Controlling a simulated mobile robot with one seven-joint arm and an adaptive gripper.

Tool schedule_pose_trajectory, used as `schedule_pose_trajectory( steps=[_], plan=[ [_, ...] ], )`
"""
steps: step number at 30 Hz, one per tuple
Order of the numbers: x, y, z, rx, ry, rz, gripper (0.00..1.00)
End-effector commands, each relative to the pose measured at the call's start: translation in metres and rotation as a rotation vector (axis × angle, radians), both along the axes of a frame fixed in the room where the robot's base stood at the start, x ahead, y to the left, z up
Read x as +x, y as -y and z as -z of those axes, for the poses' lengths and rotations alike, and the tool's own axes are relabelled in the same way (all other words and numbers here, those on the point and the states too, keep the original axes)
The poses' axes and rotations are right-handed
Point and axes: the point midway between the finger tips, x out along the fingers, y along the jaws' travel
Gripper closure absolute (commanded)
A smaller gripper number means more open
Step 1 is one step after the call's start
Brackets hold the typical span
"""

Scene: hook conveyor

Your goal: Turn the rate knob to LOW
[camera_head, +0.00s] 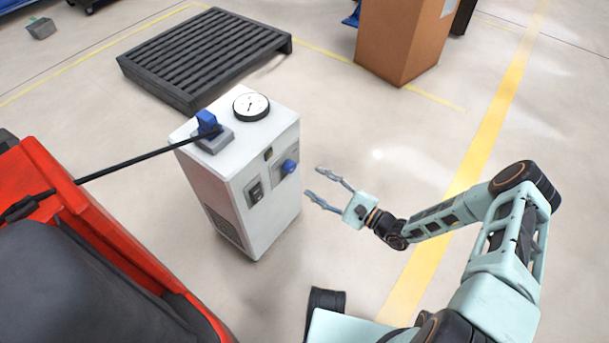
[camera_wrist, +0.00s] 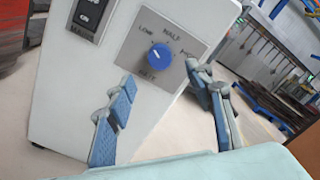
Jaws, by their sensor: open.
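The blue rate knob (camera_head: 289,166) sits on the front face of a white cabinet (camera_head: 234,201). In the wrist view the knob (camera_wrist: 160,56) is on a grey plate with LOW at its upper left, a middle label above and another label to the right. A small pale mark shows on the knob, but its exact pointing is hard to read. My gripper (camera_head: 314,181) is open and empty, a short way in front of the knob and apart from it. In the wrist view its fingers (camera_wrist: 167,82) stand either side, below the knob.
A black rocker switch (camera_head: 254,192) is left of the knob. A gauge (camera_head: 251,106) and a blue-handled part with a black cable (camera_head: 133,161) are on the cabinet top. A red machine (camera_head: 97,245) stands left, a dark pallet (camera_head: 205,55) behind.

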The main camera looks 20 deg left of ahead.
Motion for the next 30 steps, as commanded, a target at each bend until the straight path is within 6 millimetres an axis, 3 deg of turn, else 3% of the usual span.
schedule_pose_trajectory(
  steps=[3,8,25,30],
  plan=[
    [-0.007,0.018,0.000,0.000,-0.001,0.001,0.52],
    [-0.012,0.030,0.000,-0.001,0.000,0.001,0.52],
    [-0.013,0.031,0.000,0.000,0.001,-0.001,0.52],
    [-0.021,0.033,0.000,-0.082,0.020,-0.083,0.52]
  ],
)
